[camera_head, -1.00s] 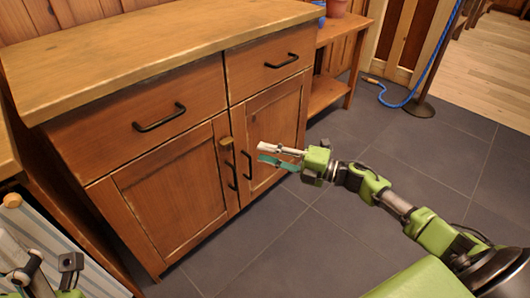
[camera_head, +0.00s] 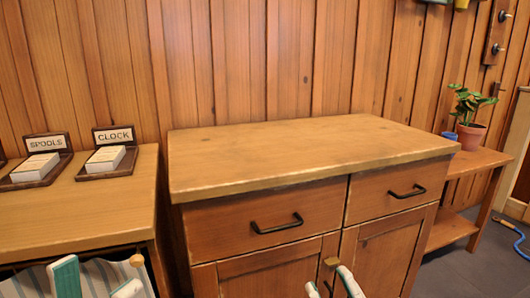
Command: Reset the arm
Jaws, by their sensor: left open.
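My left gripper (camera_head: 97,283) is at the bottom left of the head view, in front of the left table and its striped cloth. Its teal and pale fingers are spread apart with nothing between them. My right gripper (camera_head: 331,287) shows only as pale fingertips at the bottom edge, in front of the cabinet doors. Its tips are apart and I see no object held. The rest of both arms is out of view.
A wooden cabinet (camera_head: 290,205) with a bare top stands in the middle. The left table (camera_head: 110,215) bears card holders marked SPOOLS (camera_head: 40,160) and CLOCK (camera_head: 110,155). A side table (camera_head: 480,165) at right bears a potted plant (camera_head: 470,120). A blue hose (camera_head: 518,240) lies on the floor.

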